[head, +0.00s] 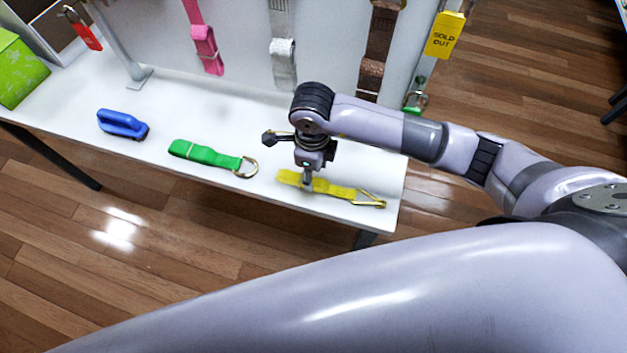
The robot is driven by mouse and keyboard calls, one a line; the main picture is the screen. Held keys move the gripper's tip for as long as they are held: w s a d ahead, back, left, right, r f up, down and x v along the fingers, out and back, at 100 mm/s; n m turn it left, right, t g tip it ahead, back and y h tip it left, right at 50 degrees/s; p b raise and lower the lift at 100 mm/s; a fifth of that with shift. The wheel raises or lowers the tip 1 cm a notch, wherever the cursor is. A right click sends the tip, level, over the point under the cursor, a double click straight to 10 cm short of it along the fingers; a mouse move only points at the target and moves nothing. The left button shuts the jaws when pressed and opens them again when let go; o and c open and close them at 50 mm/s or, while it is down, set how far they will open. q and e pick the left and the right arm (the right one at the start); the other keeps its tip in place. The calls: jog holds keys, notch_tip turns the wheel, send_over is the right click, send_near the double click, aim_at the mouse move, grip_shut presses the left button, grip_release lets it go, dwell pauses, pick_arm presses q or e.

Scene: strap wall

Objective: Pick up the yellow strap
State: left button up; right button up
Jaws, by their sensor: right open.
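The yellow strap (335,190) lies flat on the white table near its front right edge. It has a metal triangle ring at its right end. My right gripper (308,181) points down over the strap's left part. Its near fingertip is at the strap in the picture; I cannot tell if it touches. The gripper is open, and its wrist hides part of the table behind the strap. My left gripper is not in view.
Pink (206,45), grey (283,60) and brown straps (373,70) hang behind. A yellow "SOLD OUT" tag (445,36) hangs at the right.

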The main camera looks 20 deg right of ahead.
aim_at(314, 182)
jog(key=shift+s+f+p, duration=0.1)
jog(key=shift+f+p, duration=0.2)
jog(key=shift+f, duration=0.05)
notch_tip(314, 182, down, 4)
jog(key=shift+s+r+p, duration=0.15)
jog(key=shift+r+p, duration=0.05)
jog(key=shift+p, duration=0.5)
jog(key=shift+f, duration=0.45)
grip_shut()
